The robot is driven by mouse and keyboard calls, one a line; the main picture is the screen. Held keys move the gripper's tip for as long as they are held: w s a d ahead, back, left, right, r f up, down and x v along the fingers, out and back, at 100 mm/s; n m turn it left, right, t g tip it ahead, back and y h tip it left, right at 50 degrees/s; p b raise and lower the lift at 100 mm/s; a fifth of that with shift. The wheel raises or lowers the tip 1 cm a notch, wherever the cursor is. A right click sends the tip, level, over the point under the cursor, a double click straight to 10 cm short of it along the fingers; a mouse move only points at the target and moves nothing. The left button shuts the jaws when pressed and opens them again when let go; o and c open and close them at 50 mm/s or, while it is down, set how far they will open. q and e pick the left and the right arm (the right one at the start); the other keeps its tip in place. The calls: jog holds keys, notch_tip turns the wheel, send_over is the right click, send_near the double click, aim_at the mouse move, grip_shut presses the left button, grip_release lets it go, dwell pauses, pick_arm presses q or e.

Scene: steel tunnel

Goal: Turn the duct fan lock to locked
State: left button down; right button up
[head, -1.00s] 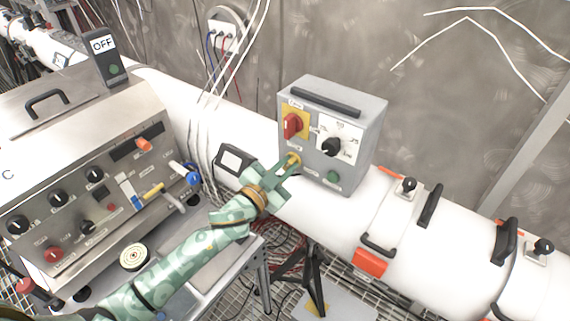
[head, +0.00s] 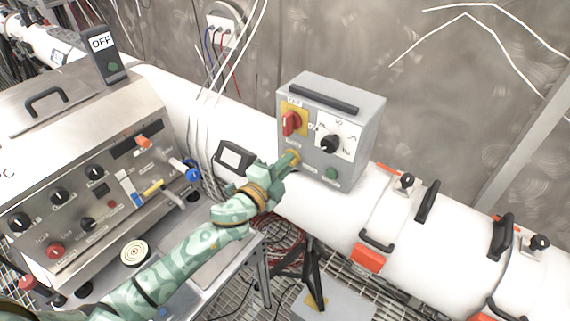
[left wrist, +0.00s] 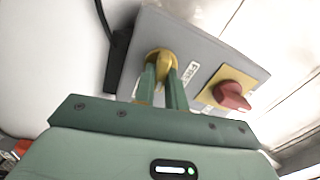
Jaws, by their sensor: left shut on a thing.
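The grey control box (head: 352,107) sits on the white duct. The brass-coloured lock (head: 293,155) is low on the left of its front face. My left gripper (head: 289,160) is at the lock, with its fingers shut on it. In the left wrist view the two green fingers (left wrist: 166,88) stand either side of the yellow lock (left wrist: 161,62), and partly hide it. The lock's marking is too small to read. My right gripper is not in view.
The box also carries a red knob on a yellow plate (head: 291,123), a black dial (head: 330,144) and a green button (head: 331,173). A steel console (head: 85,170) stands at left. The white duct (head: 420,232) has clamps and black handles.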

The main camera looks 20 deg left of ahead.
pick_arm(q)
jog(key=shift+f+m, duration=0.1)
jog(key=shift+m, duration=0.9)
jog(key=c, duration=1.4)
grip_release()
jog(key=shift+c, duration=0.2)
jog(key=b+v, duration=0.2)
jog(key=v, duration=1.4)
jog(key=shift+s+b, duration=0.2)
jog(key=shift+b, duration=0.1)
